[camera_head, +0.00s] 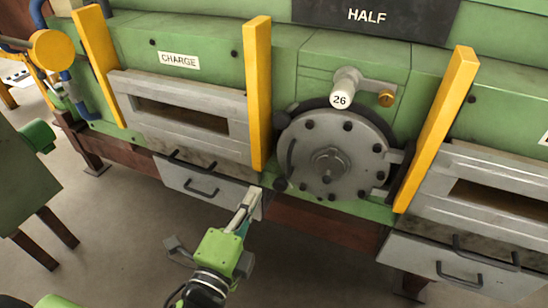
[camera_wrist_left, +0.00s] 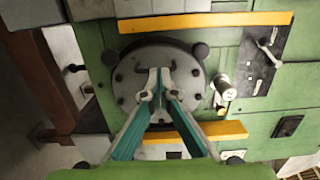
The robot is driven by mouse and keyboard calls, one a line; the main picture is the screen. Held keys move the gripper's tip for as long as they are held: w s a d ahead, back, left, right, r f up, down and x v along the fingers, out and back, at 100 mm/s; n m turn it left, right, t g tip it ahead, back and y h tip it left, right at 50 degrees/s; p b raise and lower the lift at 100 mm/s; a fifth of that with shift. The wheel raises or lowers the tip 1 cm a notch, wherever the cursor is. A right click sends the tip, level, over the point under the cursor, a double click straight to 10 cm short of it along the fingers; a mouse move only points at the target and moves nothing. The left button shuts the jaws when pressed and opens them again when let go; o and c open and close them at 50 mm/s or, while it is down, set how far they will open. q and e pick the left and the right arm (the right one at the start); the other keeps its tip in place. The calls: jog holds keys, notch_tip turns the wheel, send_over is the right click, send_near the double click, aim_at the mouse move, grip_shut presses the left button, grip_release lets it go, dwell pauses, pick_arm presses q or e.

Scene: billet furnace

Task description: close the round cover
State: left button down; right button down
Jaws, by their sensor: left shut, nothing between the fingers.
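The round cover (camera_head: 345,135) is a grey bolted disc with a central hub, on the front of the green furnace between two yellow posts. My left gripper (camera_head: 249,196) is shut and empty, below and left of the cover, in front of the grey drawer. In the left wrist view the shut fingertips (camera_wrist_left: 160,72) overlap the cover (camera_wrist_left: 128,88); contact is not visible. My right gripper is not in view.
A white knob marked 26 (camera_head: 341,98) juts out above the cover. The yellow posts (camera_head: 258,95) and (camera_head: 437,130) stand out on both sides. A grey drawer with handles (camera_head: 200,187) is below left. The floor in front is clear.

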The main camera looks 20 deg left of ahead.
pick_arm(q)
jog(key=p, duration=0.4)
send_near(278, 146)
jog(key=w, duration=0.5)
jog(key=shift+w, duration=0.25)
jog(key=shift+w+d+f, duration=0.1)
jog(key=shift+w+f, duration=0.1)
jog(key=shift+w, duration=0.55)
jog(key=shift+w+d+r+m+h+p, duration=0.1)
jog(key=shift+w+r+m+h+p, duration=0.2)
jog(key=shift+w+p, duration=0.2)
jog(key=shift+w+f+m+h+p, duration=0.15)
jog(key=shift+w+m+h+p, duration=0.25)
jog(key=shift+w, duration=0.45)
jog(key=shift+h, duration=0.3)
jog(key=shift+a, duration=0.25)
